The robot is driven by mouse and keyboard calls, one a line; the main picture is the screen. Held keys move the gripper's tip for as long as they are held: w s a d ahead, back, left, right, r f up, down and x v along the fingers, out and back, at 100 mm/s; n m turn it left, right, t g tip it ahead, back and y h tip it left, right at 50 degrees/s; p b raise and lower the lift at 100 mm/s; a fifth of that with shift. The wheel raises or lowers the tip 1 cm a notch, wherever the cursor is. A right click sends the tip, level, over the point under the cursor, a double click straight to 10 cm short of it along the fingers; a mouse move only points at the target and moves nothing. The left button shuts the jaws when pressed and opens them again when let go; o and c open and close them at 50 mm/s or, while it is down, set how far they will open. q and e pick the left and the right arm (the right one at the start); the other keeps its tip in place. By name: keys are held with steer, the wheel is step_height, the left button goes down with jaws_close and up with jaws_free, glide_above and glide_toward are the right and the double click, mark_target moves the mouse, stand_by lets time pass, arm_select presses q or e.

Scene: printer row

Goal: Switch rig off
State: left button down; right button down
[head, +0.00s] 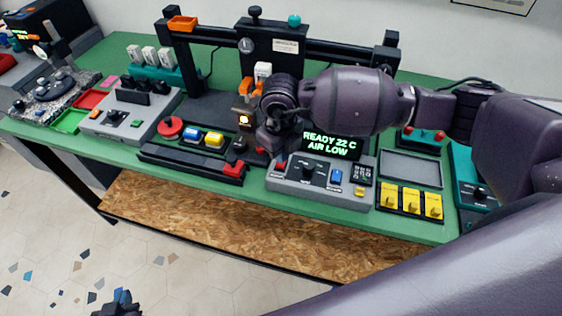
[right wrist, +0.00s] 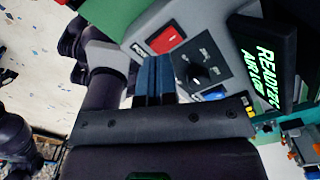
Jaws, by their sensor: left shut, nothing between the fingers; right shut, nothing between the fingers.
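The grey console (head: 322,190) stands at the front of the green bench. Its dark display (head: 330,143) reads "READY 22 C AIR LOW" in green. A red rocker switch (head: 279,165) sits on its left side; the switch also shows in the right wrist view (right wrist: 166,40). A black knob (right wrist: 199,72) sits beside it. My right gripper (right wrist: 154,62) is shut and empty, its blue-grey fingertips close to the red switch; I cannot tell whether they touch. In the head view my right gripper (head: 268,142) is partly hidden by its wrist. My left gripper (head: 122,298) is shut and empty, low above the floor.
A blue rocker (head: 336,177) and yellow switches (head: 411,202) lie right of the knob. A black tray (head: 192,166) with a red block is left of the console. The black gantry frame (head: 340,47) rises behind. The floor in front is clear.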

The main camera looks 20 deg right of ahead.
mark_target(280, 165)
steer(key=shift+f, duration=0.3)
steer(key=shift+f+b, duration=0.35)
steer(key=shift+b, duration=0.05)
stand_by(0.3)
steer(key=shift+f, duration=0.45)
stand_by(0.3)
steer(key=shift+f+b, duration=0.3)
steer(key=shift+b, duration=0.15)
steer(key=shift+r, duration=0.1)
steer(key=shift+r+p, duration=0.4)
steer(key=shift+r, duration=0.05)
steer(key=shift+r+p, duration=0.65)
steer(key=shift+r, duration=0.5)
steer(key=shift+r+p, duration=1.1)
steer(key=shift+r, duration=0.8)
